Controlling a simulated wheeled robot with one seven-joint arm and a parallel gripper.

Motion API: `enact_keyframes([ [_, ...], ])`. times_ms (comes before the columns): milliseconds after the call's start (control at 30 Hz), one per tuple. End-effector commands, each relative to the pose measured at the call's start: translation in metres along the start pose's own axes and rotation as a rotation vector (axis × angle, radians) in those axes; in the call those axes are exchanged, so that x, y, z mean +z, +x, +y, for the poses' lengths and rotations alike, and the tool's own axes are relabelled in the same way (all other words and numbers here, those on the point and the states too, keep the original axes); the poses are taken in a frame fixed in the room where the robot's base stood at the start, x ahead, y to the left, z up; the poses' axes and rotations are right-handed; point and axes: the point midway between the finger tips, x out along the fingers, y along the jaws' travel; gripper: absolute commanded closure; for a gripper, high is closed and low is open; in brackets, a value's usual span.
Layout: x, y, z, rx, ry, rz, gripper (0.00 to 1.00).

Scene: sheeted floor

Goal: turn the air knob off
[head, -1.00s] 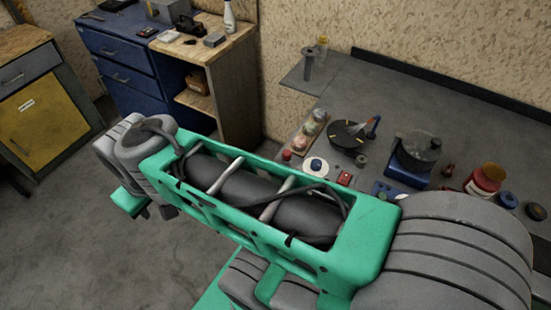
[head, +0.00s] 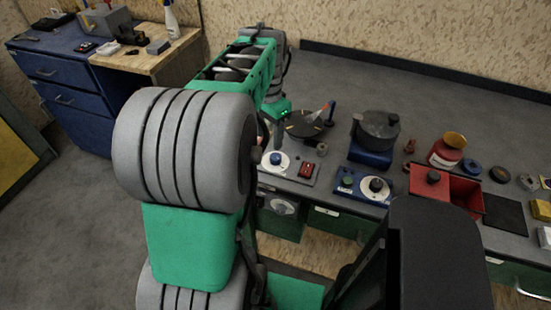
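Several knobs show on and below the bench, and I cannot tell by label which is the air knob. A white dial with a blue centre (head: 275,160) sits on a grey plate, beside a red switch (head: 306,170). A white dial with a black knob (head: 376,186) sits on a blue box, with a green knob (head: 347,181) beside it. A round grey dial (head: 283,206) is on the front below the bench edge, partly behind my arm. My arm reaches over the bench's left part. My gripper's fingers are hidden behind the arm.
A blue drawer cabinet (head: 80,90) is at the left. The bench's back is bare.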

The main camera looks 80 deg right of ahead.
Motion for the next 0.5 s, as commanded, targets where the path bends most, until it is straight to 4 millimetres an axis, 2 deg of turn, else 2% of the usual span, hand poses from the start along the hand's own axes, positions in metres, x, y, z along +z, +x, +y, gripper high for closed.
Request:
enact_keyframes([
  [33,-0.010,0.004,0.009,0.004,0.042,-0.005,0.48],
  [100,-0.014,0.008,0.013,0.006,0.067,-0.008,0.48],
  [167,-0.015,0.014,0.013,0.007,0.070,-0.009,0.48],
  [400,-0.013,0.059,0.014,0.008,0.066,-0.010,0.48],
  [500,-0.013,0.073,0.013,0.006,0.065,-0.008,0.48],
])
